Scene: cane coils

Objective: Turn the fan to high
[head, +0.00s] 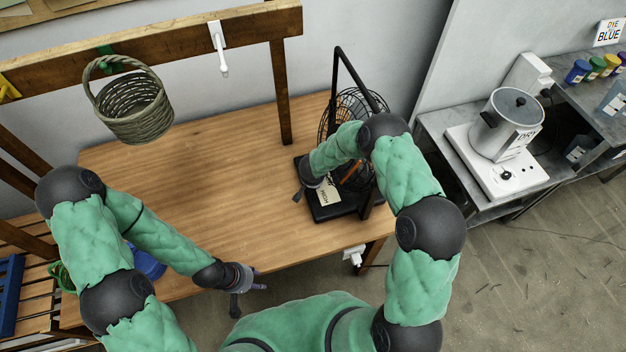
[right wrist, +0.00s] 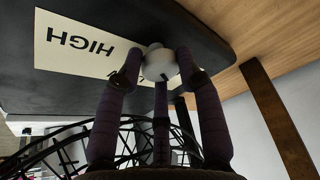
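The fan (head: 328,118) stands at the table's right end, with a wire cage, a black post and a black base (head: 345,212). My right arm hides part of it. A cream label (right wrist: 62,48) on the base reads HIGH; its other wording is mostly covered. The white knob (right wrist: 158,64) has a small dark mark on its lower edge. My right gripper (right wrist: 160,66) has its fingers closed around the knob, seemingly touching it; the knob's exact setting is unclear. My left gripper (head: 248,290) is open and empty off the table's front edge.
A wicker basket (head: 133,108) hangs from the wooden rail over the wooden table (head: 210,170). A metal pot (head: 508,125) stands on a white hot plate (head: 505,180) at right. The table's middle is clear.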

